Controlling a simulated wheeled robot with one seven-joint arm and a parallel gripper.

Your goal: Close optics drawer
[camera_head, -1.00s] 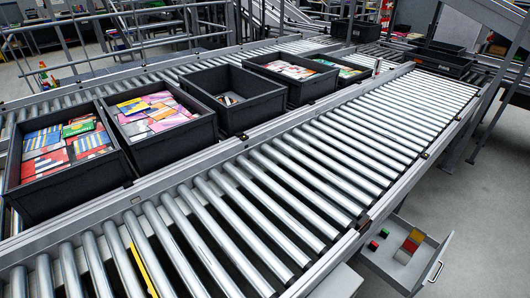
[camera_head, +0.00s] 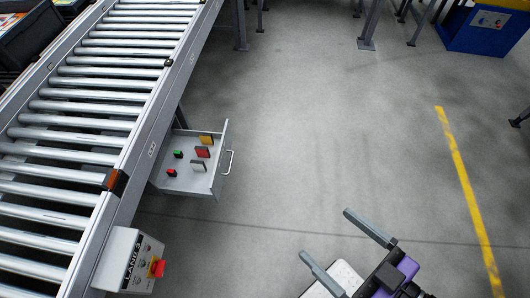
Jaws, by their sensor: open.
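The drawer (camera_head: 184,181) is grey and stands pulled out from under the side of the roller conveyor. Its handle (camera_head: 229,162) is a pale bar on the right-hand front. Inside lie a yellow block (camera_head: 206,140), a red block (camera_head: 202,152), a small green piece (camera_head: 178,154), a small red piece (camera_head: 171,173) and a grey upright piece. My gripper (camera_head: 346,236) is at the lower middle right, its two grey fingers spread apart with nothing between them. It is to the right of and nearer than the drawer, clear of the handle.
The roller conveyor (camera_head: 110,63) runs along the left. A control box marked LANE (camera_head: 131,262) with a red switch juts out below the drawer. A blue bin (camera_head: 483,30) stands at the top right. Open grey floor (camera_head: 310,110) lies right of the drawer, with a yellow line (camera_head: 465,190).

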